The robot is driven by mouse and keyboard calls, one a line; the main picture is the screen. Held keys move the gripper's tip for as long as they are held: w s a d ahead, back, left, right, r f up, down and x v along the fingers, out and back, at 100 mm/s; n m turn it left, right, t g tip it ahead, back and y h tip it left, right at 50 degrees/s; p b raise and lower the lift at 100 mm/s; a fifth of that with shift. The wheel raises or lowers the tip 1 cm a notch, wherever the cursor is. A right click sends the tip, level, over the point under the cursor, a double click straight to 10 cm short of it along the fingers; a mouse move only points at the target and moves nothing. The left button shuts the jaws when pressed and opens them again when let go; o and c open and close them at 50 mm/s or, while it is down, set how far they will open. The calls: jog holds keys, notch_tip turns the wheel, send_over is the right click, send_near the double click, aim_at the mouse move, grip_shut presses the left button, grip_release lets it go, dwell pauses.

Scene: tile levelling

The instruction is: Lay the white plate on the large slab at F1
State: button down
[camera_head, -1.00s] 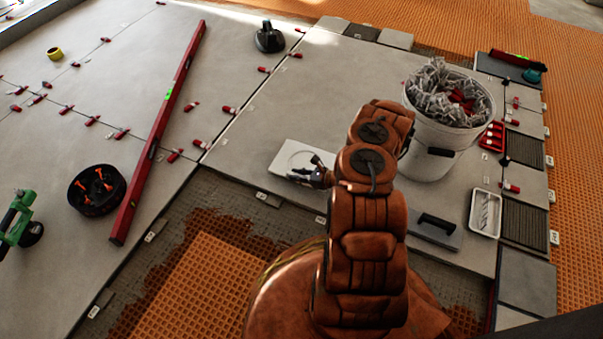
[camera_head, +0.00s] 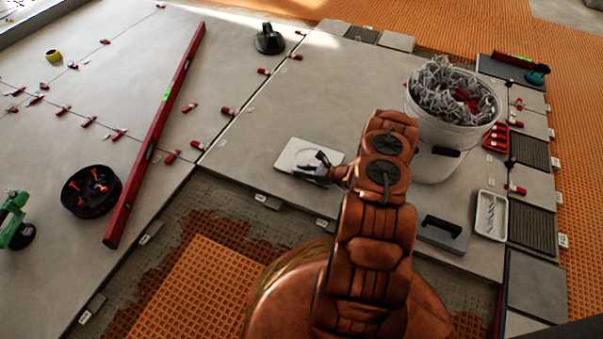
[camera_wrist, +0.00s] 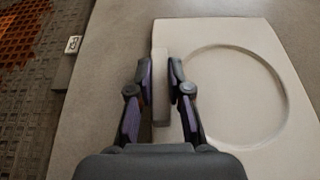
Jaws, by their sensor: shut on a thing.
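The white plate (camera_head: 288,160) is a flat, pale rectangle with a shallow round recess. It is over the near left part of the large grey slab (camera_head: 330,95), close to the slab's near edge. The wrist view shows the plate (camera_wrist: 235,95) right of centre, with a raised strip along its left side. My gripper (camera_wrist: 161,68) is shut on that strip, one finger on each side. In the head view my gripper (camera_head: 322,170) is at the plate's near right side and hides part of it. I cannot tell whether the plate touches the slab.
A white bucket of clips (camera_head: 430,140) stands right of my arm. A black-handled trowel (camera_head: 442,232) and a white tray (camera_head: 491,215) lie nearby. A long red level (camera_head: 155,140) lies on the left slabs. A suction cup (camera_head: 269,40) stands behind. The slab's middle is clear.

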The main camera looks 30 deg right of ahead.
jog(key=c, duration=0.9)
grip_release()
jog(key=shift+s, duration=0.1)
